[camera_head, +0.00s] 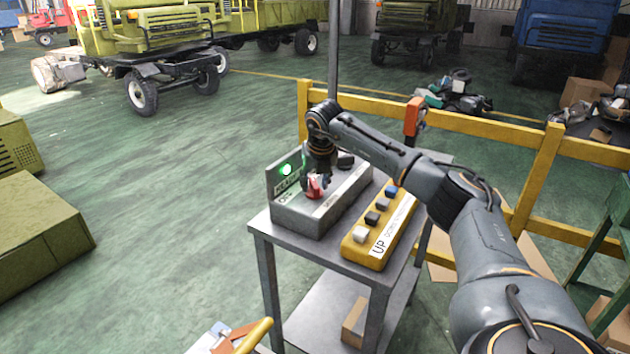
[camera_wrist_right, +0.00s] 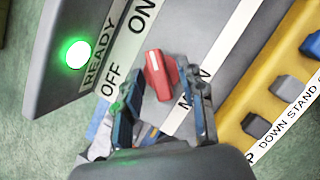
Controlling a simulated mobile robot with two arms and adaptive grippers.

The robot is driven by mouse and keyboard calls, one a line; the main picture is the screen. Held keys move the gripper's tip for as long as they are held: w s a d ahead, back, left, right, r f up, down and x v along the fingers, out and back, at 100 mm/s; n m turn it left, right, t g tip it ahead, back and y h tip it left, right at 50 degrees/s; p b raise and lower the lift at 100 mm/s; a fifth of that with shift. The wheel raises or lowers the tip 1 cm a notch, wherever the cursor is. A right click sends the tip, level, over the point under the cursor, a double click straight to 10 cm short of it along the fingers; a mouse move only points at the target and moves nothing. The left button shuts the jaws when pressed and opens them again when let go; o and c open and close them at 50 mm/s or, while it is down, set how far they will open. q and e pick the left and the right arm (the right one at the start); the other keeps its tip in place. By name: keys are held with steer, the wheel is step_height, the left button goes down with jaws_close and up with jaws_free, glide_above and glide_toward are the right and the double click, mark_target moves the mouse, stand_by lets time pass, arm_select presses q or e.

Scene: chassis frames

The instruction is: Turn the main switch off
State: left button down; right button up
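The main switch is a red knob (camera_head: 315,187) on a grey control box (camera_head: 323,212) on a metal stand. In the right wrist view the red knob (camera_wrist_right: 160,75) lies beside the OFF, ON and MAIN labels. I cannot tell exactly which label it points to. A green lamp (camera_wrist_right: 77,53) by the READY label is lit; it also shows in the head view (camera_head: 286,169). My right gripper (camera_head: 320,176) is over the box; in the wrist view its fingers (camera_wrist_right: 162,90) are spread, with the knob between and just beyond the tips.
A yellow panel (camera_head: 370,249) with several buttons sits right of the grey box on the stand (camera_head: 375,283). A yellow railing (camera_head: 480,124) and a thin post run behind. Green floor (camera_head: 180,220) is open to the left.

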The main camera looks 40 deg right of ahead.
steer(key=shift+f, duration=0.1)
jaws_close()
